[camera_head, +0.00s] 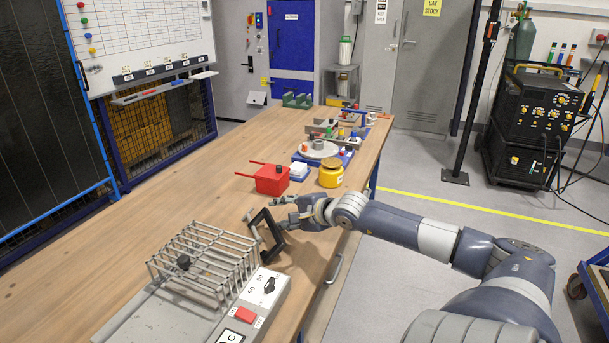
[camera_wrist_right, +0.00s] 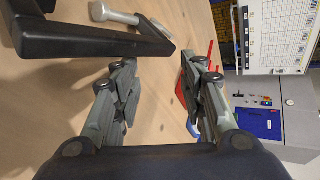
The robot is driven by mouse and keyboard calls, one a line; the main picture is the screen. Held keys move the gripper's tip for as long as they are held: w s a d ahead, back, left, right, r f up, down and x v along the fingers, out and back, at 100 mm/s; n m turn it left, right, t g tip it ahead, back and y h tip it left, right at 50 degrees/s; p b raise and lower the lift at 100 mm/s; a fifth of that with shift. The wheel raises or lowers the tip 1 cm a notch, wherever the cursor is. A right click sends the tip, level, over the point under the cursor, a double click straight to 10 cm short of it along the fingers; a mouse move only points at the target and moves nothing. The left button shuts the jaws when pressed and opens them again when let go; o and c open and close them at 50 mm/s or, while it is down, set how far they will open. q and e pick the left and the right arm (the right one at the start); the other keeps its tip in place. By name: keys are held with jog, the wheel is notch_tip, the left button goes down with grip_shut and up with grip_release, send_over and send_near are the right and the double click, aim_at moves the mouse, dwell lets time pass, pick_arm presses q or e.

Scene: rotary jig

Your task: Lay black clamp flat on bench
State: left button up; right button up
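The black clamp (camera_head: 283,238) is an angular black frame with a grey screw, on the wooden bench (camera_head: 215,175) just right of the wire rack. My right gripper (camera_head: 285,203) is just beyond the clamp, low over the bench. In the wrist view its two fingers (camera_wrist_right: 158,75) are spread with bare bench between them, apart from the clamp. My left gripper is out of view.
A wire rack (camera_head: 205,255) and a control box (camera_head: 262,290) with a dial and red button stand at the near end. Beyond my right gripper are a red box (camera_head: 271,180), a yellow pot (camera_head: 331,174) and a round turntable (camera_head: 318,150). The bench's left-middle is clear.

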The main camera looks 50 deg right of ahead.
jog(key=v, duration=0.9)
jog(key=shift+s, duration=0.2)
